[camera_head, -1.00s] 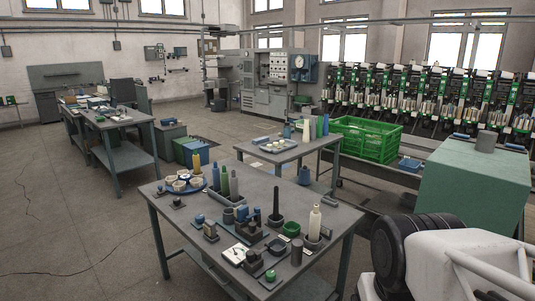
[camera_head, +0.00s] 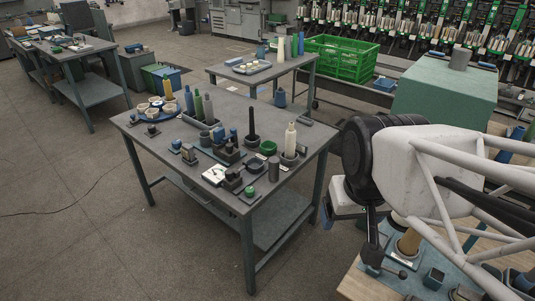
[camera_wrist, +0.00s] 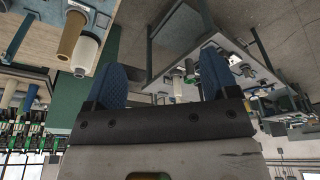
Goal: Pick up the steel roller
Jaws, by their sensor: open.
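A dark grey upright cylinder (camera_head: 273,168), which looks like the steel roller, stands near the right front of the middle table (camera_head: 225,110). A similar grey cylinder (camera_head: 460,58) stands on the green box at the right, so I cannot tell for sure which one is the roller. My gripper (camera_wrist: 168,60) shows in the wrist view with two blue fingers spread apart and nothing between them. It is away from the middle table.
Close to the cylinder are a green bowl (camera_head: 268,147), a cream bottle (camera_head: 290,140) in a dark holder, and a dark post (camera_head: 252,125). A green crate (camera_head: 342,62) stands behind. A wooden bench (camera_head: 358,285) with fixtures lies below my arm. Open floor is at the left.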

